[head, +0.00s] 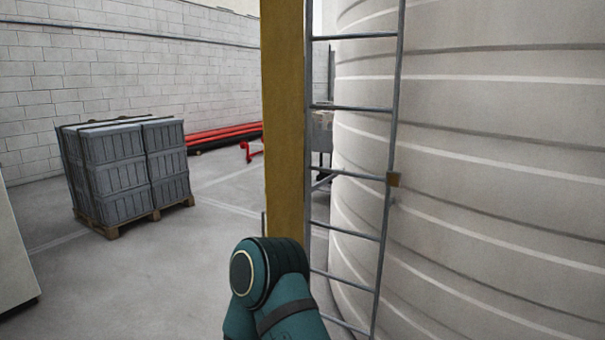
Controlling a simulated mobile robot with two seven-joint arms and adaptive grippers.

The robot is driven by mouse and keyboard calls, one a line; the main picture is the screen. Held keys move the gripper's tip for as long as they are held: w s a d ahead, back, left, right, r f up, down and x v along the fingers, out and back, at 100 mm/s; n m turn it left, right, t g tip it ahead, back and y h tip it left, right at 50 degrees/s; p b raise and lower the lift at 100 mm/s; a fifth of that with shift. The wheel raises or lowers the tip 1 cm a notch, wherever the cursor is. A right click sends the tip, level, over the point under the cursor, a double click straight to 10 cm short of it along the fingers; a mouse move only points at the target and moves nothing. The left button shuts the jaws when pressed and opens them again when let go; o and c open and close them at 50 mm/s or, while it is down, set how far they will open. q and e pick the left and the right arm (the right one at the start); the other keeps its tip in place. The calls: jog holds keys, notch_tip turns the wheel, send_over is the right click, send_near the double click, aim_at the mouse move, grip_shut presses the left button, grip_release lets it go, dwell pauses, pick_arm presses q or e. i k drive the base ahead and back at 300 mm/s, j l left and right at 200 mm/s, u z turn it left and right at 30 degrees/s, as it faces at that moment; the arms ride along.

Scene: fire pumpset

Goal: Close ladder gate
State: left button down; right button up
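A tall yellow panel (283,120), which appears to be the ladder gate, stands upright in the middle of the head view. It is beside the left rail of a grey metal ladder (384,225) and does not cover the rungs, so the gate looks open. Its top runs out of the picture, and my arm hides its lower end. A small brown-yellow block (394,180) sits on the ladder's right rail. A teal link of one of my arms is in front of the panel's lower part; I cannot tell whether they touch. Neither gripper shows.
A large pale ribbed tank (480,200) fills the right side behind the ladder. Grey crates (120,160) stand on a wooden pallet (150,216) at left. Red pipes (222,135) lie along the back wall. The floor between pallet and panel is clear.

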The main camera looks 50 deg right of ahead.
aim_at(281, 21)
jog(key=i+j+z, duration=0.15)
jog(key=i+z, duration=0.25)
jog(key=i+j+z, duration=0.2)
jog(key=z, duration=0.2)
jog(key=i+j+z, duration=0.25)
jog(key=j+z, duration=0.15)
jog(key=i+j+z, duration=0.2)
jog(key=j+z, duration=0.25)
jog(key=i+j+z, duration=0.1)
jog(key=j+z, duration=0.7)
jog(key=j, duration=0.15)
